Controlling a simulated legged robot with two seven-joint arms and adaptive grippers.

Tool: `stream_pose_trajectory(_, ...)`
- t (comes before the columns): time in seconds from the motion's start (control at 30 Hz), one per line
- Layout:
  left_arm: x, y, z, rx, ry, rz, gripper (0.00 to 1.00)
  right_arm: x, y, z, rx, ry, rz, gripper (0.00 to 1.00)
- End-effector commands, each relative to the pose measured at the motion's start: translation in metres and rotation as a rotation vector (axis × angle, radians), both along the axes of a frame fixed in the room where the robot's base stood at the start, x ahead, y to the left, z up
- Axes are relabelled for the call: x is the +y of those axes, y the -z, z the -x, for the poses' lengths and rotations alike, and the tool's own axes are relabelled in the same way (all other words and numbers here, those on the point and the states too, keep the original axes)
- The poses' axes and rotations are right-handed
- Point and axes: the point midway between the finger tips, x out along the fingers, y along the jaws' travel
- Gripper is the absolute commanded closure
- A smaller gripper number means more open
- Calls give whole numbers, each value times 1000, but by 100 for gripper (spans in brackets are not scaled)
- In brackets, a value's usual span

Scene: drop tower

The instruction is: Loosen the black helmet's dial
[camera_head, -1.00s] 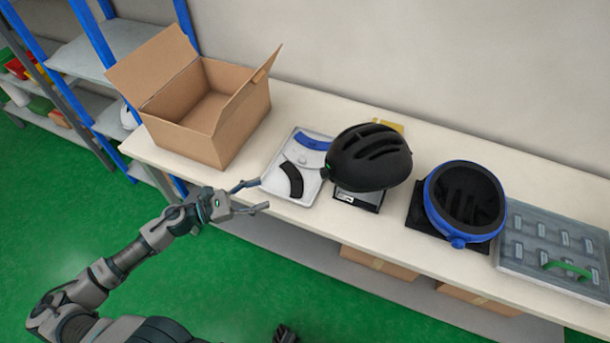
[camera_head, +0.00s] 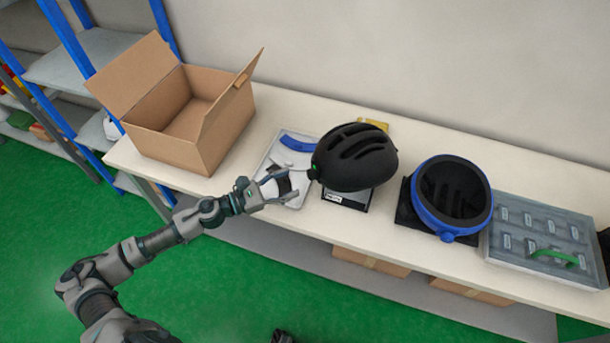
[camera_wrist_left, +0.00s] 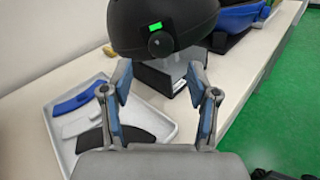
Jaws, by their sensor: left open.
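The black helmet (camera_head: 354,157) sits on a small dark stand (camera_head: 346,199) on the table, its rounded shell upward. Its dial (camera_wrist_left: 160,44) is a round black knob at the lower rim in the left wrist view, beside a small green mark (camera_wrist_left: 155,28). The helmet's dial side faces my left gripper (camera_head: 289,185). That gripper is open and empty, with its fingers short of the dial. In the left wrist view the dial lies ahead, between and beyond the two fingertips (camera_wrist_left: 160,78).
A white tray (camera_head: 264,164) with blue and black pads lies under and beside my left gripper. An open cardboard box (camera_head: 222,137) stands at the left. A blue helmet (camera_head: 428,217), upside down, and a grey case (camera_head: 508,265) are at the right.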

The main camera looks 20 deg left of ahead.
Motion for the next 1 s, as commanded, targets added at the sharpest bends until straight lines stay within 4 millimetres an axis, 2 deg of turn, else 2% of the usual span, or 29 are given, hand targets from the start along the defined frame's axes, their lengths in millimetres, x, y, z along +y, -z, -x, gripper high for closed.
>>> stream_pose_trajectory(0.03, -6, -5, -6, -6, 0, 2, 40, 0, 3, 0, 9, 0, 2, 60)
stream_pose_trajectory(0.2, -25, -5, -23, -5, 2, 0, 40, 1, 27, -5, 13, -1, 0, 60)
stream_pose_trajectory(0.33, -35, -3, -34, -3, 0, 3, 40, 2, 38, -6, 14, -2, 0, 60)
stream_pose_trajectory(0.5, -42, -1, -40, 0, 0, 1, 40, 2, 46, -7, 15, -2, 1, 60)
stream_pose_trajectory(0.77, -42, 1, -40, 1, 0, 1, 40, 2, 47, -7, 16, -2, 1, 60)
stream_pose_trajectory(1.0, -42, 0, -40, 1, 0, 1, 100, 2, 47, -7, 17, -2, 1, 60)
